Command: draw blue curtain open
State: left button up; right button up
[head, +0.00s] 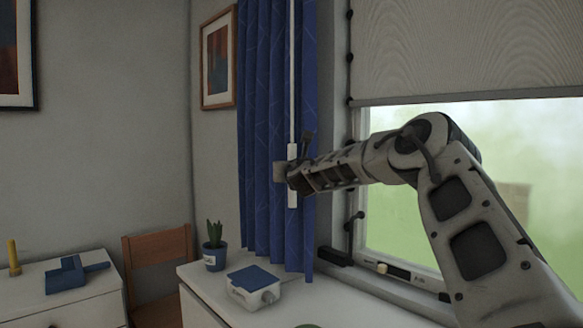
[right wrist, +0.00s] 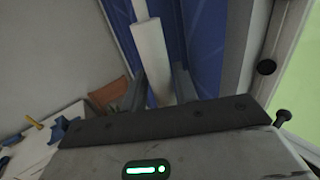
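The blue curtain (head: 262,130) hangs in gathered folds at the left side of the window, leaving the glass uncovered by it. It also shows behind the wand in the right wrist view (right wrist: 195,40). A thin white wand with a thicker handle (head: 292,200) hangs in front of the curtain. My right gripper (head: 290,174) is at this handle, its arm reaching in from the right. In the right wrist view the handle (right wrist: 151,55) runs between the two fingers, which sit close against its sides. My left gripper is in neither view.
A white cabinet below holds a potted plant (head: 214,247) and a blue-lidded box (head: 252,286). A wooden chair (head: 158,262) and another white cabinet (head: 70,310) stand left. A pale blind (head: 455,45) covers the window's upper part. The window frame is close to the arm.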

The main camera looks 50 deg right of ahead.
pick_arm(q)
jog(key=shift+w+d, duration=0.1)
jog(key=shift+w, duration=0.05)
pick_arm(e)
jog(key=shift+w, duration=0.1)
pick_arm(q)
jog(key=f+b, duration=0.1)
jog(key=b, duration=0.2)
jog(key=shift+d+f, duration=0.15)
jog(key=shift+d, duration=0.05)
pick_arm(e)
jog(key=v, duration=1.6)
jog(key=shift+w+f, duration=0.1)
jog(key=shift+f, duration=0.05)
